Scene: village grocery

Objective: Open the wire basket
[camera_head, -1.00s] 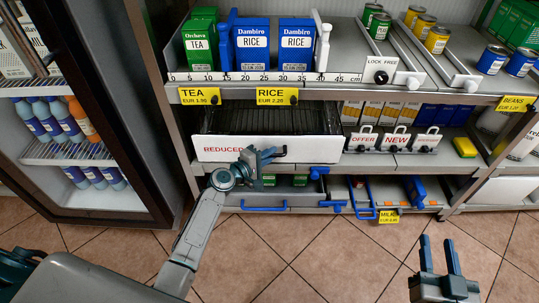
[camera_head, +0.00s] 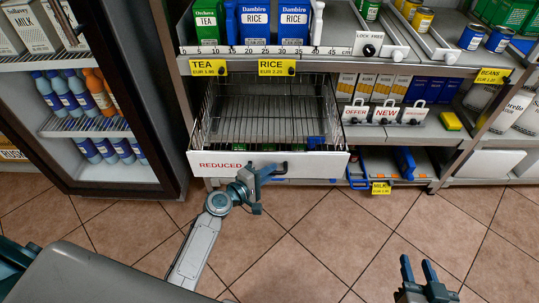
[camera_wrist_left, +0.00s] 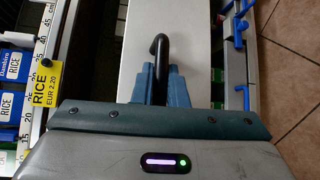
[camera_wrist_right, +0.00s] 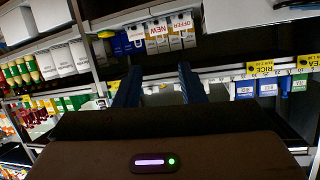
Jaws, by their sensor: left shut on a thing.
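The wire basket (camera_head: 207,110) is pulled out from under the shelf. Its wire sides and empty-looking slatted bottom show, and its white front panel (camera_head: 225,158) reads "REDUCED". In the left wrist view the dark hooked handle (camera_wrist_left: 158,60) stands between the fingers (camera_wrist_left: 162,85), against the white panel. My right gripper (camera_head: 418,268) is low at the right, away from the basket, its two fingers apart with nothing between; its fingers also show in the right wrist view (camera_wrist_right: 158,85).
A shelf with tea and rice packs (camera_head: 255,25) is above the basket. Card holders (camera_head: 385,112) stand right of it. The tiled floor (camera_head: 300,235) is clear.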

